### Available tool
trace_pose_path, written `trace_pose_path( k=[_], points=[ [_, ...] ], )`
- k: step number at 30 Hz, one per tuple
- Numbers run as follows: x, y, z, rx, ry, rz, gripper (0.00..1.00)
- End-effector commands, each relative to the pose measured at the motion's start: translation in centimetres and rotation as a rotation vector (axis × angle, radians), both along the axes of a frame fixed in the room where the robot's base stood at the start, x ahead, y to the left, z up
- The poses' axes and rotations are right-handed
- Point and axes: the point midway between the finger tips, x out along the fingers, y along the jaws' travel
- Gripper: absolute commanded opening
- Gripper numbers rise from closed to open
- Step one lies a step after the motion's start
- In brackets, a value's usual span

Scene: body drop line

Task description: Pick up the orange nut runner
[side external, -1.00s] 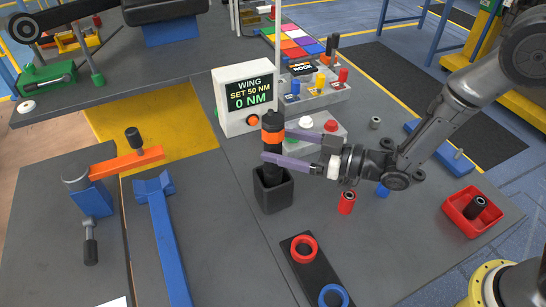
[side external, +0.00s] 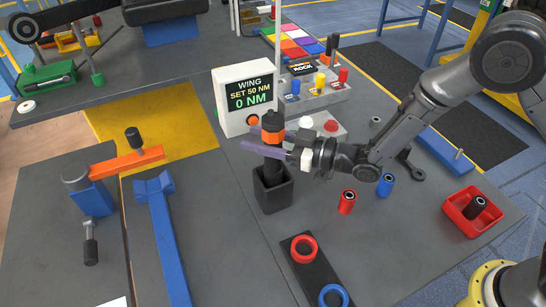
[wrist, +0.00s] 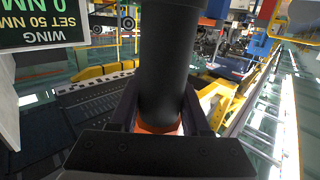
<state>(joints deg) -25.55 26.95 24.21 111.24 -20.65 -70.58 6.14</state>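The orange nut runner (side external: 273,137) is a black upright tool with an orange band, standing in a black square holder (side external: 273,193). In the wrist view its black body (wrist: 168,60) fills the middle, with some orange showing low between the fingers. My gripper (side external: 268,149) reaches in from the right, its purple fingers on either side of the tool just above the holder. One finger crosses in front of the tool; the other is mostly hidden behind it. The fingers lie close to the body, but I cannot tell whether they press on it.
A torque display (side external: 246,98) reading 0 NM stands close behind and left of the tool. A grey box with red and white buttons (side external: 316,125) is behind my gripper. Red (side external: 347,201) and blue (side external: 385,185) sockets stand to the right. A red tray (side external: 472,212) is farther right.

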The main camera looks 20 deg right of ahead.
Motion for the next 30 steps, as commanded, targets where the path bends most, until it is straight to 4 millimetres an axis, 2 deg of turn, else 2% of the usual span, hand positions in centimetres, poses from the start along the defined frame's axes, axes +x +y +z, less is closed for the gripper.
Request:
trace_pose_path(
  k=[1,5,20,26,30],
  points=[
    [0.0,0.0,0.0,0.0,0.0,0.0,0.23],
    [0.0,0.0,0.0,0.0,0.0,0.0,0.0],
    [0.1,0.0,0.6,0.006,-0.01,0.0,0.0],
    [0.1,0.1,2.9,0.008,-0.015,0.0,0.0],
    [0.1,0.0,5.9,0.008,-0.017,0.0,0.0]
  ],
)
